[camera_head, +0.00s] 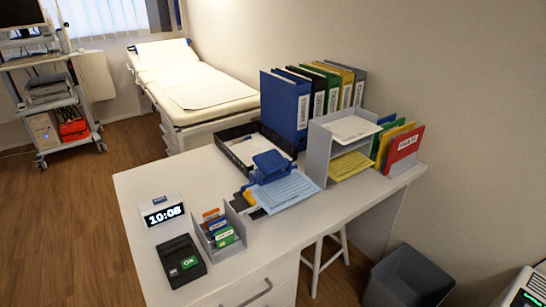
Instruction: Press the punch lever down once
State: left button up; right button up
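A blue hole punch (270,167) stands near the middle of the white desk, with its broad blue lever on top. The lever looks raised and tilted above the base. A light blue printed sheet (288,191) lies in front of the punch, and its far edge reaches the punch; I cannot tell whether it is inserted. Neither of my grippers shows in the head view.
A black paper tray (224,140) sits behind the punch. A grey shelf (318,150), upright binders (285,108) and coloured folders (405,148) stand right. A card holder (240,234), digital clock (161,212) and black terminal (170,251) occupy the front left.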

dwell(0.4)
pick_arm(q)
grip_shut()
